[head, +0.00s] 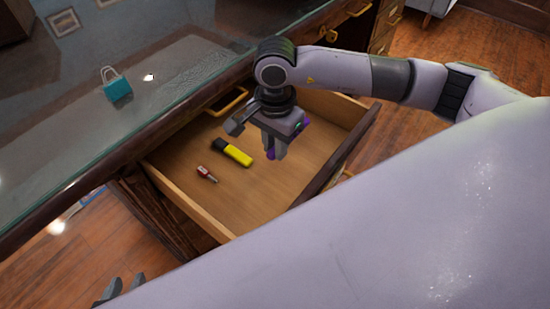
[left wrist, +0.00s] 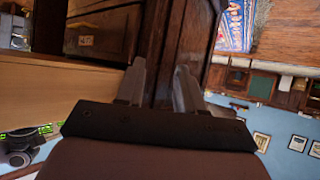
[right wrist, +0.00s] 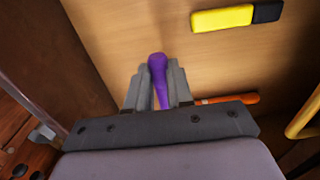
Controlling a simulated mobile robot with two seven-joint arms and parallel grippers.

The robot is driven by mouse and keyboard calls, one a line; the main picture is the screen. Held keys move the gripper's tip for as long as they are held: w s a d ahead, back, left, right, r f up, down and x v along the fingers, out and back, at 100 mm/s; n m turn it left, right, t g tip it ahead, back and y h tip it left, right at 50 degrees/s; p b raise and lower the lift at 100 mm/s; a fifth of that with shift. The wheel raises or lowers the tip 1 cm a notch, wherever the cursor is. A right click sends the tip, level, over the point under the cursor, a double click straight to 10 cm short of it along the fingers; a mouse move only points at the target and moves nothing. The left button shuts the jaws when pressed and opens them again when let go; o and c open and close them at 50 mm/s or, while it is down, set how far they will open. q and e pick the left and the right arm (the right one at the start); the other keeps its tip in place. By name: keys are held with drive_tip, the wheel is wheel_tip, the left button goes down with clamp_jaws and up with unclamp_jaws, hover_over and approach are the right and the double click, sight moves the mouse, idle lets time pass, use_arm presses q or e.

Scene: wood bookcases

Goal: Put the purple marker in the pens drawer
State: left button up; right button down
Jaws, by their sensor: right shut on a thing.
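My right gripper (head: 275,152) points down over the open wooden drawer (head: 285,180). It is shut on the purple marker (right wrist: 158,75), whose rounded end sticks out between the fingertips in the right wrist view. In the head view only small purple parts of the marker show around the fingers. The marker appears held above the drawer floor; the exact gap is hard to tell. My left gripper (head: 122,288) is low at the bottom left of the head view, outside the drawer. Its fingers stand apart and empty in the left wrist view (left wrist: 160,85).
A yellow highlighter with a black cap (head: 235,154) and a small red item (head: 206,174) lie in the drawer. An orange stick-like object (right wrist: 235,98) shows beside the right gripper. The glass-topped desk (head: 150,110) carries a teal padlock (head: 117,88). The drawer's right part has bare floor.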

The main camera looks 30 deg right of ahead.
sight(275, 168)
wheel_tip(275, 168, down, 4)
drive_tip(key=shift+f+b, duration=0.1)
drive_tip(key=shift+b, duration=0.3)
drive_tip(key=shift+f, duration=0.2)
drive_tip(key=c, duration=1.4)
unclamp_jaws()
drive_tip(key=shift+f, duration=0.1)
use_arm(q)
drive_tip(key=shift+w+d+r, duration=0.35)
drive_tip(key=shift+d+r, duration=0.05)
drive_tip(key=shift+d, duration=0.05)
use_arm(e)
drive_tip(key=o, duration=0.4)
use_arm(q)
drive_tip(key=shift+r, duration=0.1)
use_arm(e)
drive_tip(key=shift+r, duration=0.55)
wheel_tip(275, 168, up, 11)
drive_tip(key=shift+f+p, duration=0.2)
drive_tip(key=shift+p, duration=1)
use_arm(q)
drive_tip(key=shift+s+a+f, duration=0.25)
drive_tip(key=shift+a+f, duration=0.1)
drive_tip(key=shift+a, duration=0.2)
drive_tip(key=shift+s+a+f, duration=0.25)
drive_tip(key=shift+a+f, duration=0.1)
drive_tip(key=shift+a, duration=0.15)
use_arm(e)
drive_tip(key=shift+r, duration=0.35)
